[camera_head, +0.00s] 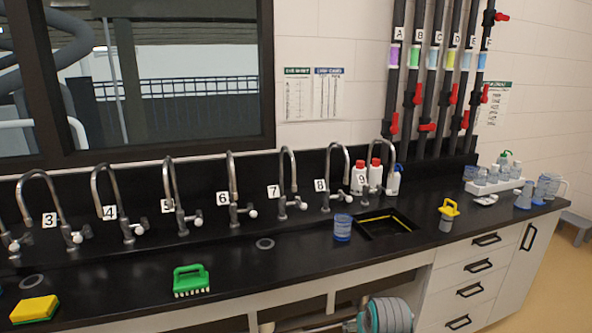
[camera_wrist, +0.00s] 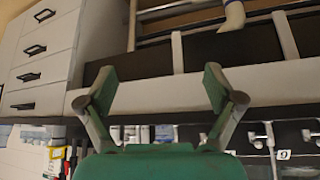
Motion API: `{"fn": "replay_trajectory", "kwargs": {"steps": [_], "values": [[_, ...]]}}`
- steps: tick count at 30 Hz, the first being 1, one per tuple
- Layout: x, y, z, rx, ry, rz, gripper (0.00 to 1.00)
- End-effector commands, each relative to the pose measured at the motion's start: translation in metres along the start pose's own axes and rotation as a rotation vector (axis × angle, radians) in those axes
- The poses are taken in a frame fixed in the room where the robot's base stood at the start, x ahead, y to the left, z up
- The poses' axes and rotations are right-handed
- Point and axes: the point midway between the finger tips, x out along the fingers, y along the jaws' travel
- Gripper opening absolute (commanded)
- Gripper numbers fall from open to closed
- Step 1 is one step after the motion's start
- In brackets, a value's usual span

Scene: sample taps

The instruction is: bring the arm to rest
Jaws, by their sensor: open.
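My gripper (camera_wrist: 158,85) shows in the wrist view with its two fingers spread wide apart and nothing between them. It is open and empty. Behind the fingers lies the pale front edge of the counter (camera_wrist: 265,84), with white drawers (camera_wrist: 32,70) at the upper left; this view looks upside down. I cannot make out the gripper in the head view. How far the fingers are from the counter edge is hard to tell.
The black counter (camera_head: 120,290) holds a green brush (camera_head: 191,281), a yellow sponge (camera_head: 34,310), a blue cup (camera_head: 343,228) and a yellow-topped item (camera_head: 447,214). Numbered taps stand along the back. A sink (camera_head: 385,222) is at the right. The counter's front middle is clear.

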Motion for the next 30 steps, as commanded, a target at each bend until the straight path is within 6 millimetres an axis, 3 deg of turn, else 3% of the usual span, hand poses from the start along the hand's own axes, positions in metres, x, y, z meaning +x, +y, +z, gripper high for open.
{"fn": "replay_trajectory", "kwargs": {"steps": [1, 6, 14, 23, 30], "values": [[0.009, 0.0, 0.022, 0.0, 0.01, 0.0, 0.92], [0.026, 0.0, 0.08, 0.0, 0.069, 0.0, 0.92], [0.03, 0.001, 0.167, 0.0, 0.161, 0.0, 0.92], [0.006, 0.001, 0.262, 0.0, 0.266, 0.0, 0.92], [-0.033, 0.001, 0.327, 0.0, 0.35, 0.0, 0.92]]}}
